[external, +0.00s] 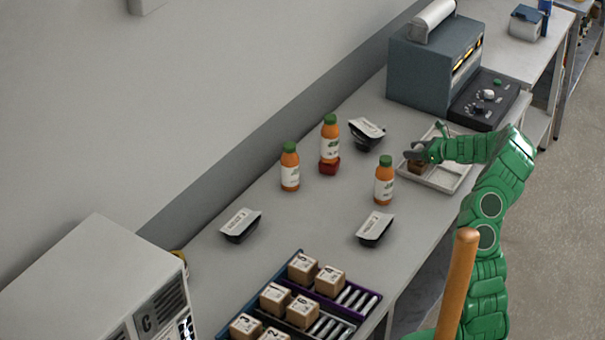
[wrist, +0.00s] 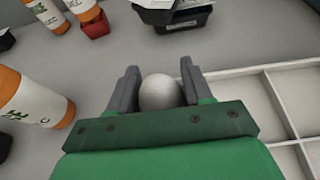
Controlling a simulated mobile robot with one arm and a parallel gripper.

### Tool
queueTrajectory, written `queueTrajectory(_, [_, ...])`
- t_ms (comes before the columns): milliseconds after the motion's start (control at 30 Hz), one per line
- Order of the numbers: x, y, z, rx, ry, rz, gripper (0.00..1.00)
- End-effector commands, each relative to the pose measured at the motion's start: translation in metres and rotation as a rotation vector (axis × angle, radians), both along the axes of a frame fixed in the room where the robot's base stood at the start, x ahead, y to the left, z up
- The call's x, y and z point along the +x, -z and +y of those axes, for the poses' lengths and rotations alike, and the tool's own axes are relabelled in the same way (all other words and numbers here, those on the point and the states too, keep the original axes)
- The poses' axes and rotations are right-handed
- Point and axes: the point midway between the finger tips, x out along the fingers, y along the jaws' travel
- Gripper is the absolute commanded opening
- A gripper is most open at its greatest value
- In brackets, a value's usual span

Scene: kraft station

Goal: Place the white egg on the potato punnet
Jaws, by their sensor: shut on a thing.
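The white egg (wrist: 160,92) sits between the two fingers of my gripper (wrist: 158,82) in the wrist view. In the external view my gripper (external: 411,155) is over the left part of a pale divided tray, and the egg cannot be made out there. Several black punnets with white labels stand on the counter: one behind the bottles (external: 367,133), one at the left (external: 241,226) and one nearer the front (external: 375,230). Their labels are too small to tell which is the potato punnet. A black punnet (wrist: 172,17) also shows ahead of my gripper in the wrist view.
Orange bottles (external: 290,167) stand mid-counter; one is at a small red block (external: 329,167). A grey machine (external: 432,68) is behind. Numbered boxes (external: 275,299) fill racks at the front.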

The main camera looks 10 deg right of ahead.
Motion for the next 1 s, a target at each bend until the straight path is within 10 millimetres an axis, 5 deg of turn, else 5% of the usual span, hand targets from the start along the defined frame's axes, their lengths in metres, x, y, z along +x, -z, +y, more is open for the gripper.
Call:
queueTrajectory(67, [0.000, 0.002, 0.000, 0.001, 0.000, 0.001, 0.32])
queueTrajectory(100, [0.000, 0.002, 0.000, 0.000, 0.000, 0.000, 0.56])
queueTrajectory(233, [0.000, 0.002, 0.000, 0.000, 0.000, 0.000, 0.75])
queueTrajectory(633, [-0.002, -0.002, -0.002, 0.001, 0.000, 0.001, 0.75])
queueTrajectory(1000, [-0.034, -0.021, -0.034, 0.002, 0.002, 0.000, 0.75])
